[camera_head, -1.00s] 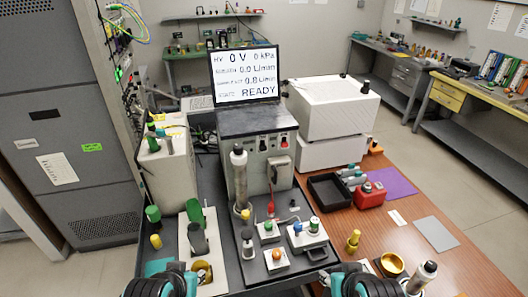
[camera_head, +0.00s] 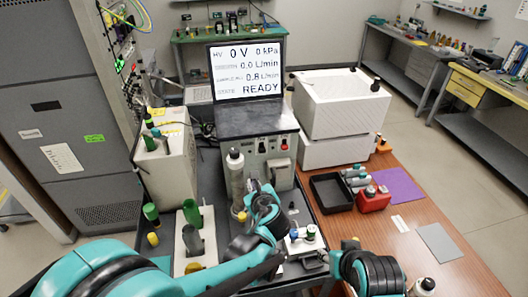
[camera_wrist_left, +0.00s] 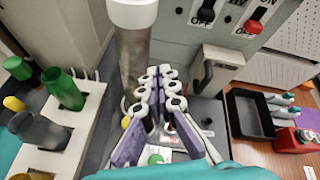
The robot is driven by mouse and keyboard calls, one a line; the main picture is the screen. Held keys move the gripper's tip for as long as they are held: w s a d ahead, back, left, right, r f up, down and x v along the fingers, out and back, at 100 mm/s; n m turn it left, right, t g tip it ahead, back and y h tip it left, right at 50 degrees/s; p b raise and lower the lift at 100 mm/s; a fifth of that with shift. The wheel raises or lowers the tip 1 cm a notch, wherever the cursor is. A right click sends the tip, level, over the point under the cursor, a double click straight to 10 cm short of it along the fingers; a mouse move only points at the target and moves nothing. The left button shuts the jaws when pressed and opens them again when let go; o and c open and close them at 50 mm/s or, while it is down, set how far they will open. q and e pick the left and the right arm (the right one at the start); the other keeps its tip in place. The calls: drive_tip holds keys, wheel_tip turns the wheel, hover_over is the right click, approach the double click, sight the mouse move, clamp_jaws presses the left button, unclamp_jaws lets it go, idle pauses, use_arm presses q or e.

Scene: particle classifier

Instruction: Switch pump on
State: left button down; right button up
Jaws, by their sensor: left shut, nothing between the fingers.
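The grey instrument panel (camera_head: 262,152) below the screen (camera_head: 247,73) carries the switches; the screen reads READY. In the left wrist view a black toggle (camera_wrist_left: 207,11) and a red toggle (camera_wrist_left: 257,20) sit on it with ON/OFF marks. Below is a larger dark switch (camera_wrist_left: 206,78) beside a pale bracket. I cannot read which one is the pump's. My left gripper (camera_head: 264,200), also in the left wrist view (camera_wrist_left: 162,85), is shut and empty, in front of and below the panel, apart from the switches.
A tall grey cylinder (camera_wrist_left: 132,60) stands just left of my left gripper. A white rack (camera_wrist_left: 75,125) with green and grey tubes is further left.

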use_arm(q)
drive_tip(key=w+d+m, duration=0.1)
drive_tip(key=d+m+t, duration=0.1)
drive_tip(key=d+m, duration=0.1)
drive_tip(key=w+d+m, duration=0.1)
drive_tip(key=d, duration=0.1)
drive_tip(key=shift+w+d+f+m, duration=0.15)
drive_tip(key=shift+w+f+m, duration=0.15)
drive_tip(key=shift+w+m, duration=0.1)
use_arm(e)
drive_tip(key=shift+w+d+r, duration=0.15)
drive_tip(key=shift+w+r, duration=0.2)
drive_tip(key=shift+w, duration=0.2)
use_arm(q)
drive_tip(key=b, duration=0.1)
approach(261, 156)
drive_tip(key=w+f, duration=0.2)
drive_tip(key=w+a+f, duration=0.1)
drive_tip(key=w+f, duration=0.2)
drive_tip(key=shift+f, duration=0.2)
drive_tip(key=r, duration=0.3)
drive_tip(key=shift+w, duration=0.25)
drive_tip(key=shift+s+r, duration=0.1)
drive_tip(key=shift+r, duration=0.4)
use_arm(e)
drive_tip(key=shift+f, duration=0.85)
